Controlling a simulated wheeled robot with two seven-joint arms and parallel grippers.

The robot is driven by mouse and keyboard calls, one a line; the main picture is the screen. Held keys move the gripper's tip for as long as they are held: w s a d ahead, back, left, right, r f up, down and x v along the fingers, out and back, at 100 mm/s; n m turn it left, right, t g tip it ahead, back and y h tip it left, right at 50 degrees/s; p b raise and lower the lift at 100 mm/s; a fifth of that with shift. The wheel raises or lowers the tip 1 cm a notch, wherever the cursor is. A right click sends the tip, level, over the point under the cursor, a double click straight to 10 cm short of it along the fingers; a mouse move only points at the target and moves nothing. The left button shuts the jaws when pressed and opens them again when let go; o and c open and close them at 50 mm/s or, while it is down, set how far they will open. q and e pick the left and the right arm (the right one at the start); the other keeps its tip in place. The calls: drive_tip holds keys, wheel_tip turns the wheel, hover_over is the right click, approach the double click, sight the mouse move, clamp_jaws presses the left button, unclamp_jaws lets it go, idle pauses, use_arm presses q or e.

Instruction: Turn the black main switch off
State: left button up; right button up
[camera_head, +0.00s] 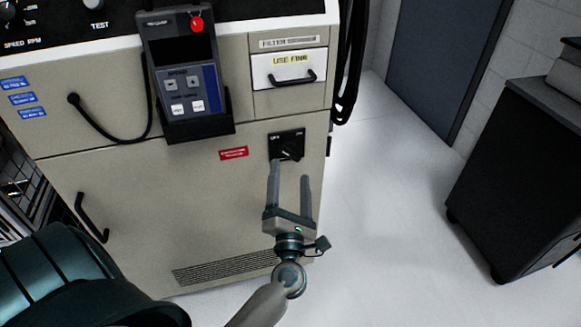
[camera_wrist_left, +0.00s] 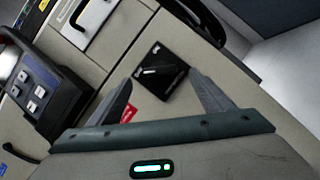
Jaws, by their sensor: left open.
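The black main switch (camera_head: 287,146) is a rotary knob on a square black plate on the front of the beige cabinet (camera_head: 130,200). In the left wrist view the switch (camera_wrist_left: 160,71) lies between and beyond my two fingers, with its pale-marked knob bar nearly level in that picture. My left gripper (camera_head: 289,170) is open and empty, just below and in front of the switch in the head view. The left gripper (camera_wrist_left: 165,97) shows no visible contact with the knob. The fingertips partly overlap the plate's lower edge in the head view. My right gripper is not in view.
A handheld pendant (camera_head: 182,70) sits in a holder left of the switch. A drawer with a black handle (camera_head: 290,70) is above it, a red label (camera_head: 233,153) to its left. Black cables hang at the cabinet's right edge. A dark cart (camera_head: 520,180) stands at right across open floor.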

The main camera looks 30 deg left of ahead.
use_arm(q)
drive_tip(key=b+v, duration=0.2)
drive_tip(key=v, duration=0.9)
drive_tip(key=shift+s+d, duration=0.2)
drive_tip(key=shift+s, duration=0.1)
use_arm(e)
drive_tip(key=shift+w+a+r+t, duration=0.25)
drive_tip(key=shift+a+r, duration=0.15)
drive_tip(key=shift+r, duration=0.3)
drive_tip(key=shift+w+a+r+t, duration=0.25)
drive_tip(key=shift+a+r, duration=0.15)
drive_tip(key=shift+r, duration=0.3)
use_arm(q)
drive_tip(key=shift+f, duration=0.1)
drive_tip(key=shift+w, duration=0.1)
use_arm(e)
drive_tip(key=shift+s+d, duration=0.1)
